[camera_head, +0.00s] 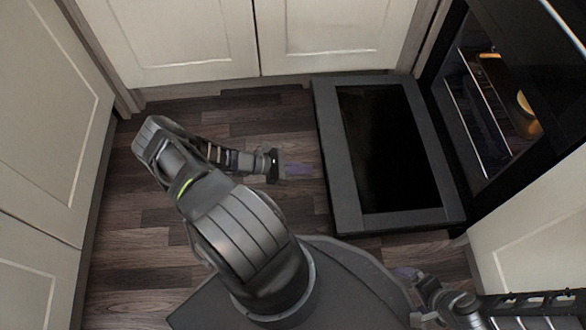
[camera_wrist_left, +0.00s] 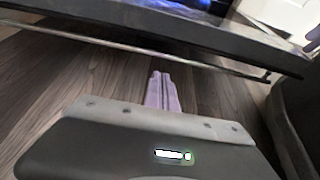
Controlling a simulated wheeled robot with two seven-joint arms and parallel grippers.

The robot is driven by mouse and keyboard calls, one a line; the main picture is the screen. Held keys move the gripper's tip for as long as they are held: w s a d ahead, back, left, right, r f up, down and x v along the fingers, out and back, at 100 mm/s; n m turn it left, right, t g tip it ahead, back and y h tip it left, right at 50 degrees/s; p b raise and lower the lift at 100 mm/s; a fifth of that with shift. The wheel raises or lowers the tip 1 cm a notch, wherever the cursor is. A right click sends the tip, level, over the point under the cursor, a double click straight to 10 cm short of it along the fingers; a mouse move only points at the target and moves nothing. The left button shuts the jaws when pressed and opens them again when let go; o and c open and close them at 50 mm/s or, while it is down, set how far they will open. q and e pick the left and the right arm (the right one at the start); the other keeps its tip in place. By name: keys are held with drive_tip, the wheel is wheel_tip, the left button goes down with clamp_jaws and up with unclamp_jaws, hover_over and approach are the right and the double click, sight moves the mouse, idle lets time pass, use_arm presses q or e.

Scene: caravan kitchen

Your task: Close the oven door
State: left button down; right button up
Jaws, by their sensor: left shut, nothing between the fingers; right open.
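The oven door (camera_head: 335,160) hangs open and lies nearly flat above the floor, with a dark glass panel in a grey frame. In the left wrist view the door (camera_wrist_left: 200,35) crosses the top, with a thin handle bar (camera_wrist_left: 130,47) along its edge. The oven (camera_head: 490,100) is at the right with its inside lit. My left gripper (camera_head: 305,170) is shut and empty, just left of the door's outer edge. Its purple fingers (camera_wrist_left: 162,93) point toward the door from below the bar in the picture. My right gripper (camera_head: 408,295) is open near the bottom, below the door.
Cream cabinets stand at the back (camera_head: 270,40), at the left (camera_head: 45,120) and at the lower right (camera_head: 540,230). Wooden floor (camera_head: 130,235) is clear between the left cabinets and my left arm. Wire racks (camera_head: 480,110) show inside the oven.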

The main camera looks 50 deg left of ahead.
use_arm(q)
drive_tip(key=b+x, duration=0.1)
drive_tip(key=x, duration=0.3)
drive_tip(key=shift+s+f, duration=0.1)
drive_tip(key=shift+f, duration=0.05)
drive_tip(key=shift+a+r, duration=0.1)
drive_tip(key=shift+r, duration=2.1)
